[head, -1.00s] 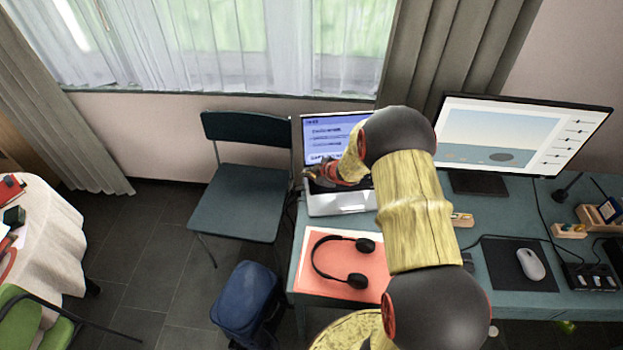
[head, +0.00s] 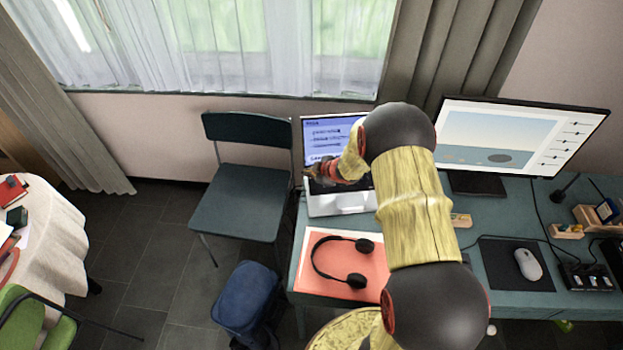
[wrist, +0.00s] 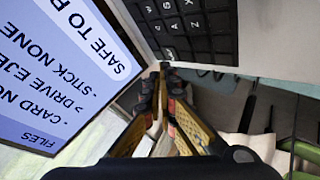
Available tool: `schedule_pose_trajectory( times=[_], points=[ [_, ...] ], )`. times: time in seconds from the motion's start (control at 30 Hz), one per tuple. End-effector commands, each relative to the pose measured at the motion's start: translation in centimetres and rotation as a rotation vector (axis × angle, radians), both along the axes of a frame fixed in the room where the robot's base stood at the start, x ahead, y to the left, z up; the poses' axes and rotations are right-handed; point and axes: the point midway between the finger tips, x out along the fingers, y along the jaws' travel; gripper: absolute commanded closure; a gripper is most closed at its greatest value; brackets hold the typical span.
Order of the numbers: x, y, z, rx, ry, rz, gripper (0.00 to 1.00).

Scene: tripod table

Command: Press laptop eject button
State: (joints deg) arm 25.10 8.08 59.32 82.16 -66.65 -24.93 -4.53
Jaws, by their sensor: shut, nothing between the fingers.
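The open laptop (head: 340,204) stands at the left end of the desk. Its lit screen (head: 322,132) shows lines of text. In the wrist view the screen (wrist: 60,70) reads in part "FILES", "DRIVE EJE", "STICK NONE" and "SAFE TO P". The laptop's keyboard (wrist: 195,25) is at the top of the wrist view. My gripper (head: 307,172) is shut and empty at the laptop's left side. In the wrist view its fingertips (wrist: 163,68) are together by the corner where screen and base meet. I cannot make out an eject button or whether the tips touch the laptop.
A headset (head: 356,281) lies on a red folder (head: 312,262) in front of the laptop. A monitor (head: 510,135), a mouse (head: 528,264) and a power strip (head: 590,277) are to the right. A chair (head: 240,200) and a blue bag (head: 245,303) stand left of the desk.

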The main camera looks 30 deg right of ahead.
Motion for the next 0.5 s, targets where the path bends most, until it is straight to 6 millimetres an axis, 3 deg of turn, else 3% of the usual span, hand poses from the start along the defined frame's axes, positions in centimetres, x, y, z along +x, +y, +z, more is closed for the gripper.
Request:
schedule_pose_trajectory(
  times=[0.5],
  points=[
    [0.0, 0.0, 4.2, 0.000, -0.001, -0.001, 1.00]
  ],
)
